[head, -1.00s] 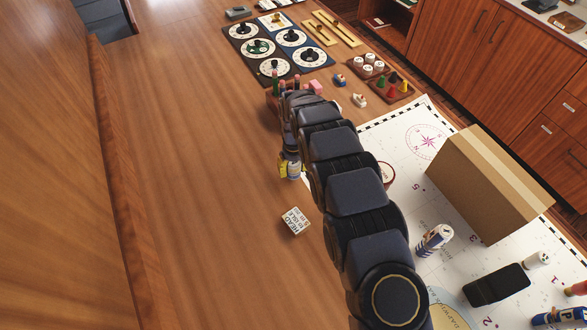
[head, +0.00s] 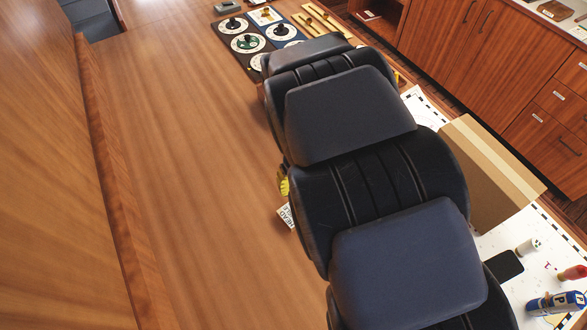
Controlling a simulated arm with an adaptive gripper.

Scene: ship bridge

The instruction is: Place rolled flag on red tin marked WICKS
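My arm's dark links cover the middle of the head view, and my gripper is not in view. The red tin marked WICKS cannot be made out; it may be hidden behind my arm. I cannot pick out the rolled flag for sure.
A cardboard box (head: 485,185) stands on the chart (head: 545,235) right of my arm. A black slab (head: 505,266), a blue can (head: 556,303) and a red-ended item (head: 572,272) lie nearby. A white lettered box (head: 286,215) peeks out left. The left tabletop (head: 190,180) is clear.

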